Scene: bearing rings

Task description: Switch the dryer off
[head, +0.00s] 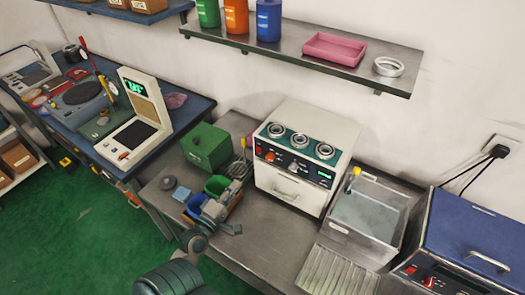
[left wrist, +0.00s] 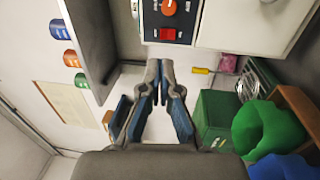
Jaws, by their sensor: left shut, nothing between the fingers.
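A white machine (head: 287,194) with a dark front panel, three round ring-like parts on top and a drawer handle stands on the grey bench. Its red switch (head: 259,150) is at the panel's left end, and a small green display (head: 323,176) is lit at the right end. The left wrist view shows the red switch (left wrist: 168,35) with an orange knob (left wrist: 168,8) beside it. My left gripper (head: 222,204) is shut and empty, low over the small bins left of the machine. Its fingertips (left wrist: 160,66) appear apart from the switch. My right gripper is out of view.
A blue-lidded machine (head: 480,230) with its own red control stands at the right, past a metal basin (head: 370,212). A green box (head: 206,146) and a green bin (head: 217,186) stand close to my left gripper. A shelf (head: 300,50) hangs above.

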